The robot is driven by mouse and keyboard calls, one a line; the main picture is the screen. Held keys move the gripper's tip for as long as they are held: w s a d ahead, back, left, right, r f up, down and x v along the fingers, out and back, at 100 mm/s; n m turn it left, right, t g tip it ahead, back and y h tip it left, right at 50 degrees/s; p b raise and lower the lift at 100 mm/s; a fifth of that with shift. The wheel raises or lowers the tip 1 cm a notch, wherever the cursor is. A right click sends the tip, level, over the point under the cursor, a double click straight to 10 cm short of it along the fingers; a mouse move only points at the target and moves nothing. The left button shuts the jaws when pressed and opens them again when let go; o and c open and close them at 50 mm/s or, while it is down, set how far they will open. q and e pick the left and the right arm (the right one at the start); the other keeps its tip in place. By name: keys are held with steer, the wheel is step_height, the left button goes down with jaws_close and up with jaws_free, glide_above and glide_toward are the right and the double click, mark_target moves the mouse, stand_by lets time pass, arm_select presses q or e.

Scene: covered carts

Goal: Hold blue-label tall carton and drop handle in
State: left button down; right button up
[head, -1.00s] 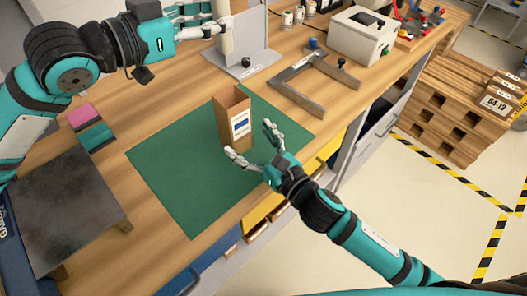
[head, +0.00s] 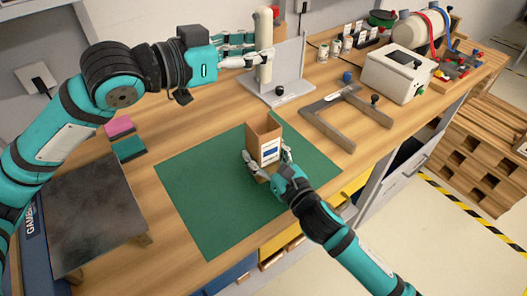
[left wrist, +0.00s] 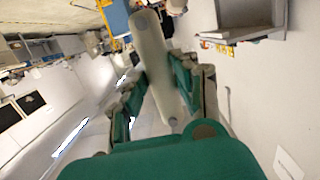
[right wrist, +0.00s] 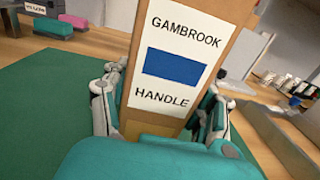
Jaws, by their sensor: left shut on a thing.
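The blue-label tall carton (head: 264,142) stands upright, its top open, on the green mat (head: 205,190). In the right wrist view the carton (right wrist: 175,68) fills the middle, its label reading GAMBROOK HANDLE. My right gripper (head: 267,157) is open, with fingers on both sides of the carton; firm contact is not clear. The handle also shows between the fingers in the left wrist view (left wrist: 150,50).
A grey metal bracket (head: 325,117) and a white box device (head: 398,72) are to the right of the mat. Pink (head: 119,127) and teal (head: 128,149) blocks and a dark plate (head: 95,215) are to the left. The mat around the carton is clear.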

steer(key=c, duration=0.6)
arm_select(q)
step_height(320, 180, down, 9)
stand_by(1.1)
steer(key=shift+f, duration=0.15)
stand_by(0.4)
steer(key=shift+f, duration=0.75)
steer(key=shift+f, duration=0.25)
steer(key=shift+f, duration=0.5)
steer(key=shift+f, duration=0.3)
steer(key=c, duration=0.9)
jaws_free()
